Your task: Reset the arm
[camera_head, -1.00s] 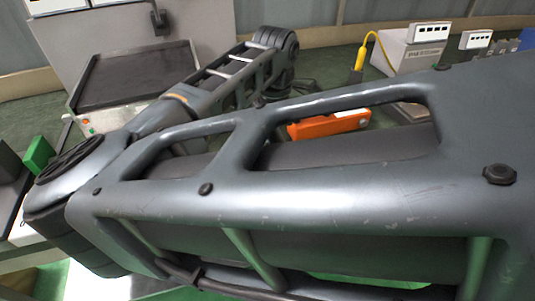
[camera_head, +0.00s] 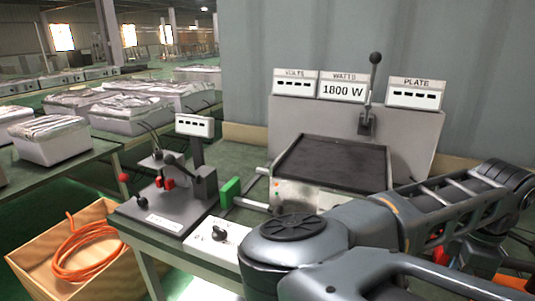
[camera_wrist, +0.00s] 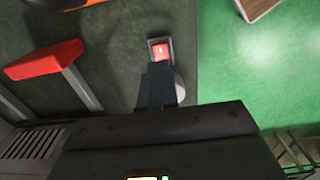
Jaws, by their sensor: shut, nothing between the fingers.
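My arm crosses the lower right of the head view, in front of the bench; its end is out of sight there. My gripper (camera_wrist: 160,84) shows in the wrist view as dark fingers close together, shut and empty. Their tips point at a small red switch-like piece (camera_wrist: 160,49) in a pale frame on the green surface. I cannot tell whether they touch it.
A heating plate (camera_head: 333,160) with displays and a lever (camera_head: 374,85) stands behind my arm. A black-based fixture (camera_head: 160,205) stands left of it. A wooden crate (camera_head: 40,265) holds orange cable. A red-topped bar (camera_wrist: 45,60) lies left of my gripper.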

